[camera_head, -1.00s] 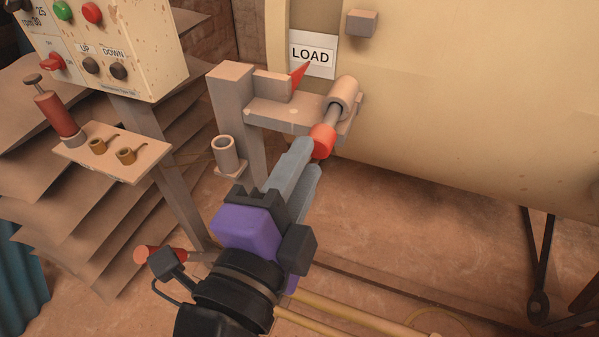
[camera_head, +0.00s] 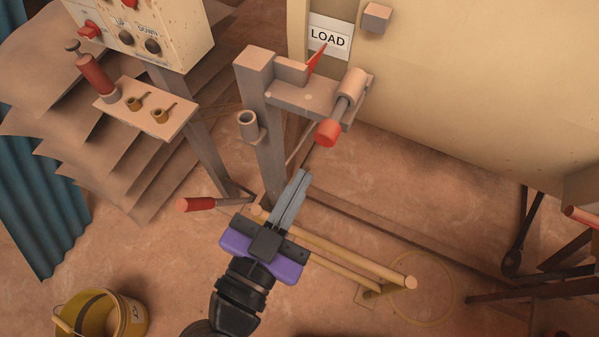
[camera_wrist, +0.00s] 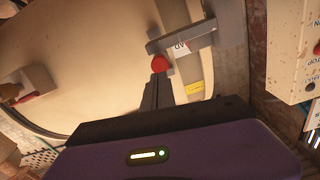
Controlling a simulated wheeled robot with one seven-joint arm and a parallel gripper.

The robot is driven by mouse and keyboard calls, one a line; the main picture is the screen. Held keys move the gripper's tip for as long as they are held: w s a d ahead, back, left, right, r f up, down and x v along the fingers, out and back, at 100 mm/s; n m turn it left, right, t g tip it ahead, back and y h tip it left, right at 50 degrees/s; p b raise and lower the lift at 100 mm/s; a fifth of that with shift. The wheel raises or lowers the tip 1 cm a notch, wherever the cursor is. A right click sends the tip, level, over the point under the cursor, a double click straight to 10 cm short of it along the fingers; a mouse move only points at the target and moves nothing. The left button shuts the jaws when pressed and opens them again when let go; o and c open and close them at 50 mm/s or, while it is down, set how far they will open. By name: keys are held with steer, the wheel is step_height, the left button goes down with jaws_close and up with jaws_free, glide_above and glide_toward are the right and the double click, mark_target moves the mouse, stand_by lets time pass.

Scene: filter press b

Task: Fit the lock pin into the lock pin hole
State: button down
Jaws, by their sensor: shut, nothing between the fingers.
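The lock pin (camera_head: 328,132) has a red knob and a grey shaft. Its shaft runs into the round sleeve (camera_head: 353,83) of the lock pin hole on the bracket by the drum. A short length of shaft shows between knob and sleeve; the depth inside is hidden. My gripper (camera_head: 303,172) is shut and empty, below and a little left of the knob, apart from it. In the wrist view the red knob (camera_wrist: 159,63) shows just beyond the fingertips of my gripper (camera_wrist: 158,78).
An empty upright cup (camera_head: 248,123) is fixed to the post (camera_head: 256,75). A red-handled lever (camera_head: 197,204) and yellow rails (camera_head: 350,262) lie low near my arm. The control box (camera_head: 140,30) stands upper left, a yellow bucket (camera_head: 112,315) lower left.

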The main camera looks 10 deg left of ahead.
mark_target(323, 141)
steer(key=shift+p+x, duration=1.15)
steer(key=shift+x, duration=1.8)
